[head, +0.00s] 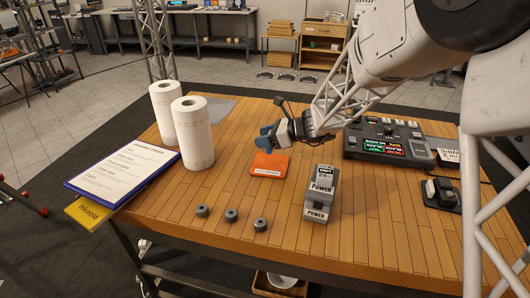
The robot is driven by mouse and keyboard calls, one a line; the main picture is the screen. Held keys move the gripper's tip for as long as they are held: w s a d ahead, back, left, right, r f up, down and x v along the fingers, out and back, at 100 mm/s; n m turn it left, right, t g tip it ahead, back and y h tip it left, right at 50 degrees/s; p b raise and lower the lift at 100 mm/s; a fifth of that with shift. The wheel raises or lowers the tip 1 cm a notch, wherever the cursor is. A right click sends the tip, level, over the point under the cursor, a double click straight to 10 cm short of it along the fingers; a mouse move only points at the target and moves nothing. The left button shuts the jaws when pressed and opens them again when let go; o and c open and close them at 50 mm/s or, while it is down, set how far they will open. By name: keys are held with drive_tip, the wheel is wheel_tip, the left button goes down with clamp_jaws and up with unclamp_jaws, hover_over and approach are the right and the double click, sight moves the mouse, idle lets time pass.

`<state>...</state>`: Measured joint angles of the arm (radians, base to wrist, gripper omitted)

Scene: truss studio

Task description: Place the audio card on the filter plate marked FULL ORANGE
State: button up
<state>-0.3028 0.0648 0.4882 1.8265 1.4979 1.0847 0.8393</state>
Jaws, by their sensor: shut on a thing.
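An orange filter plate (269,165) with a small white label lies flat on the wooden table, near its middle. The label is too small to read here. My gripper (266,139) has blue fingertips and is just above and behind the plate in the picture, pointing left. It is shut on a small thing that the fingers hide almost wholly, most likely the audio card. I see no audio card lying elsewhere on the table. I cannot tell how high the fingertips are above the table.
Grey boxes marked POWER (320,195) stand right of the plate. Several dark pucks (231,215) sit in front. Two paper rolls (193,135), a clipboard (122,170) and a yellow card (90,214) are left. A control console (385,140) and a black device (440,192) are right.

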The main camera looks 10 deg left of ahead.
drive_tip(key=shift+f, duration=0.85)
drive_tip(key=shift+f, duration=1.85)
drive_tip(key=shift+f, duration=0.15)
drive_tip(key=o, duration=0.9)
drive_tip(key=shift+d+r, duration=0.1)
drive_tip(key=shift+r, duration=0.1)
drive_tip(key=v, duration=1.1)
drive_tip(key=shift+d, duration=0.35)
